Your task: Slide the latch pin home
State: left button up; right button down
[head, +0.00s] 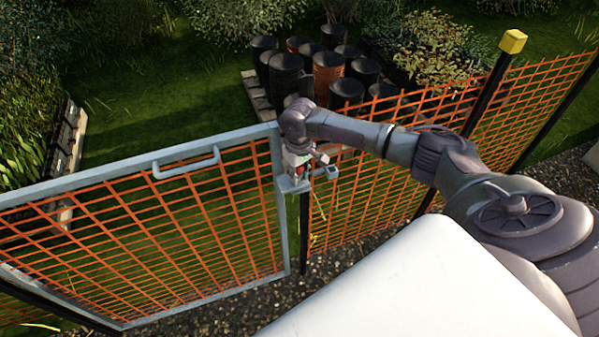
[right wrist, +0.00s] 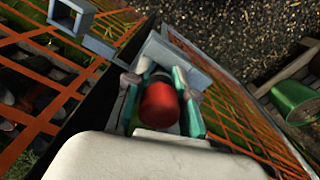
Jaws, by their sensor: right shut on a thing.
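The latch pin's red knob (right wrist: 160,104) sits between the two fingers of my right gripper (right wrist: 161,92) in the right wrist view. The gripper is shut on it. In the head view my right gripper (head: 299,160) is at the upper corner of the grey-framed gate (head: 277,200), over the latch plate (head: 291,186). A grey square keeper (head: 331,172) is just right of the latch; it also shows at the upper left of the right wrist view (right wrist: 71,14). The pin's shaft is hidden, so its depth cannot be told. My left gripper is not in view.
The gate has a grey handle (head: 187,164) and orange mesh. A dark post (head: 304,235) stands beside the gate, with orange mesh fence (head: 375,195) to the right. Several drums (head: 327,75) stand behind. A green bucket (right wrist: 296,101) is at the right wrist view's edge.

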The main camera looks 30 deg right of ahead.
jog(key=shift+s+a+f+b, duration=0.1)
jog(key=shift+s+f+b, duration=0.15)
jog(key=shift+f, duration=0.35)
jog(key=shift+s+f+b, duration=0.15)
jog(key=shift+s+f, duration=0.05)
jog(key=shift+f, duration=0.35)
jog(key=c, duration=1.2)
grip_release()
jog(key=o, duration=0.3)
jog(key=shift+w+f, duration=0.4)
jog(key=shift+w, duration=0.1)
jog(key=shift+w+r, duration=0.25)
jog(key=shift+r, duration=0.2)
notch_tip(320, 180, up, 10)
jog(key=shift+s+r, duration=0.1)
jog(key=shift+r, duration=0.15)
jog(key=shift+s+r, duration=0.15)
jog(key=shift+r, duration=0.5)
